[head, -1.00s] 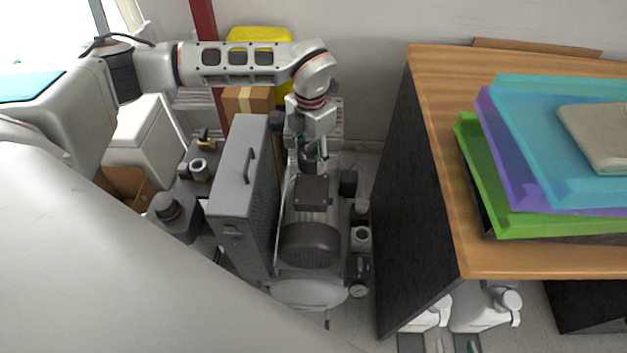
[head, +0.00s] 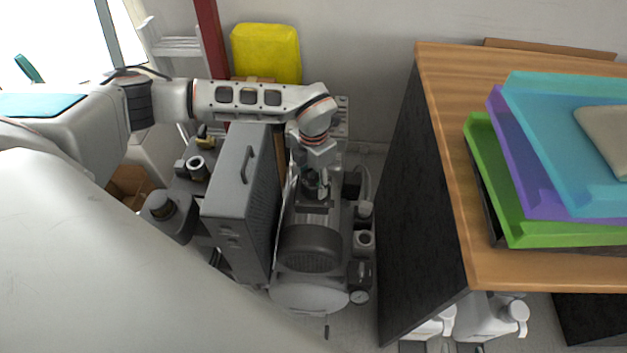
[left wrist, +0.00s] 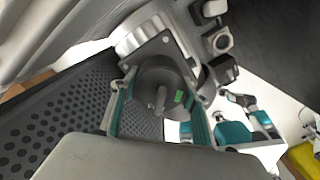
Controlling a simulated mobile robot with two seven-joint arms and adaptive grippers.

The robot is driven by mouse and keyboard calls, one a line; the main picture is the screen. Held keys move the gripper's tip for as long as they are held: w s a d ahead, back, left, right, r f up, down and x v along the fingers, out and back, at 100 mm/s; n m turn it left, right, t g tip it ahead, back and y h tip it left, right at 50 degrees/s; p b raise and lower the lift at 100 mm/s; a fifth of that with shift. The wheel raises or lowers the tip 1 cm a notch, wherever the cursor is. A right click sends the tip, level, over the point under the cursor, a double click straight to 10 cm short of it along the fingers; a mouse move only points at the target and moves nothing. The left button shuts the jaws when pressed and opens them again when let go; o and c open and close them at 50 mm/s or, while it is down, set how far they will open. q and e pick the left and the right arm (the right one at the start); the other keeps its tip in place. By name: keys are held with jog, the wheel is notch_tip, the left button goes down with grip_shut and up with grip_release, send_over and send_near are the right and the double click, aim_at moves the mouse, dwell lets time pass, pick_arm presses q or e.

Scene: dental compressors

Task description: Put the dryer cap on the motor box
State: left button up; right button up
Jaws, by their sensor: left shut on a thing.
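My left gripper (head: 317,187) is right over the motor box (head: 313,207), a dark square box on top of the grey compressor motor. It is shut on the dryer cap (left wrist: 163,90), a dark round piece with a grey stem and a small green mark, held between the teal-lined fingers in the left wrist view. Behind the cap there, the box's square top (left wrist: 158,52) with corner screws shows. The cap overlaps the box top; I cannot tell whether they touch. In the head view the gripper mostly hides the cap. My right gripper is not in view.
A tall grey perforated cabinet (head: 238,200) with a handle stands close left of the motor. A desk (head: 440,110) with stacked coloured trays (head: 540,205) stands right. Small fittings (head: 363,240) line the motor's right side. A yellow container (head: 266,52) is behind the arm.

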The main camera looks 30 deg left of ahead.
pick_arm(q)
jog(key=shift+f, duration=0.1)
jog(key=o, duration=1.2)
jog(key=shift+r, duration=0.2)
notch_tip(320, 180, up, 10)
jog(key=shift+r+p, duration=0.25)
jog(key=shift+p, duration=1)
jog(key=shift+r, duration=0.75)
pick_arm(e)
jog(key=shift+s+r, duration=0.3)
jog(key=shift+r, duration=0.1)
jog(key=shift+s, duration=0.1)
